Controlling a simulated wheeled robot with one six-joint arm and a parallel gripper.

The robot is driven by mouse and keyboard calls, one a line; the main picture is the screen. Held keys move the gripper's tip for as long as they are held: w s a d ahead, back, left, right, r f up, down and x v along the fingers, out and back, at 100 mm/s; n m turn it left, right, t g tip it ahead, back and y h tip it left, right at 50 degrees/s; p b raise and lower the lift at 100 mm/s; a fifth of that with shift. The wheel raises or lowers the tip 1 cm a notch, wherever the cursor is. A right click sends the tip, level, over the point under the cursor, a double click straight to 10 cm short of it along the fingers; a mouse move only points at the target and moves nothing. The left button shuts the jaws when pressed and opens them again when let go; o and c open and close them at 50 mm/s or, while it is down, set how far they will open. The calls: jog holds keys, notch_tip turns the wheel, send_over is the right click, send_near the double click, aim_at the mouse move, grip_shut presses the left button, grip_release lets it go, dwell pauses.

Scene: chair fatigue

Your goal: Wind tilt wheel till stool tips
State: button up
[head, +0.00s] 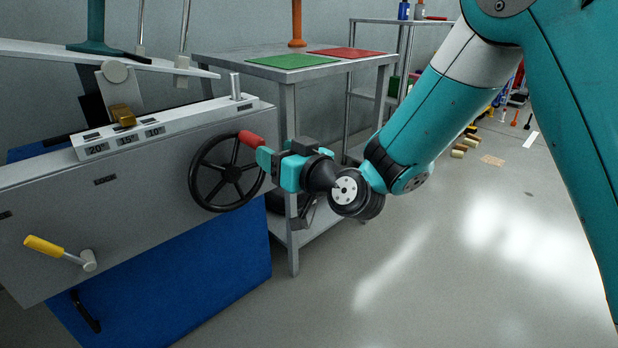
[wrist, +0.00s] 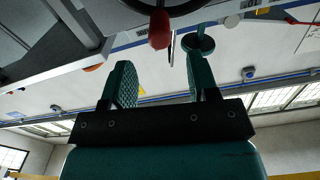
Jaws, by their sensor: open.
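The black tilt wheel (head: 228,190) is on the front of a grey tilt rig, with a red handle (head: 250,139) at its upper right. A teal stool (head: 96,45) stands on the rig's white platform (head: 30,48); its top is cut off. A brass pointer (head: 122,115) sits above a scale marked 20°, 15° and 10°, near 15°. My gripper (head: 268,160) is open and empty just right of the wheel. In the wrist view the red handle (wrist: 159,30) appears beyond and between the open fingers of my gripper (wrist: 160,66). I cannot see contact with it.
A yellow-handled crank (head: 45,246) is on the rig's lower left, above its blue base (head: 190,290). A metal table (head: 300,72) with green and red mats and an orange post (head: 297,22) stands behind my gripper. The floor at right is largely clear.

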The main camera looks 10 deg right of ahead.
jog(key=b+v, duration=0.4)
jog(key=v, duration=0.5)
jog(key=shift+b, duration=0.4)
